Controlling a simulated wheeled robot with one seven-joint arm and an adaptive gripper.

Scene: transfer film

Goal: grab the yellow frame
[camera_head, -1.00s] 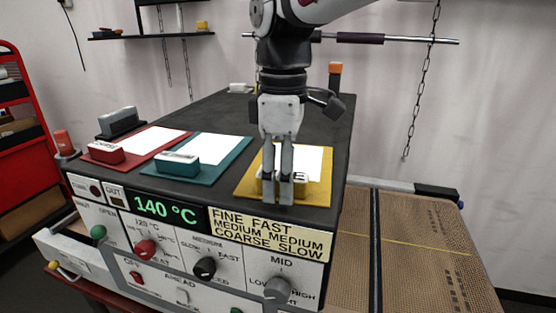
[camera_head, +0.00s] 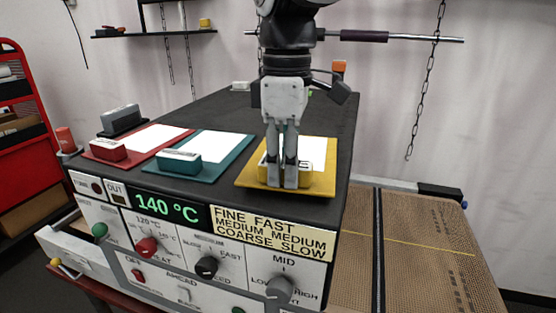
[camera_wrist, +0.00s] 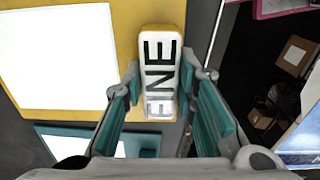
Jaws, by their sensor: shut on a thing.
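The yellow frame (camera_head: 318,184) lies on the black top of the machine, at the right of the row, with a white sheet inside it. A block marked "FINE" (camera_wrist: 159,75) stands on its near border. My gripper (camera_head: 282,184) points down over this block. In the wrist view the gripper (camera_wrist: 160,110) has its two teal-padded fingers on either side of the block's near end, shut on it. The fingers hide part of the block in the head view.
A teal frame (camera_head: 228,172) and a red frame (camera_head: 136,157), each with a block, lie to the left. A grey stapler-like thing (camera_head: 121,117) sits behind them. Knobs and a 140 °C display (camera_head: 167,208) are on the front panel. A brown mesh belt (camera_head: 430,240) is at the right.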

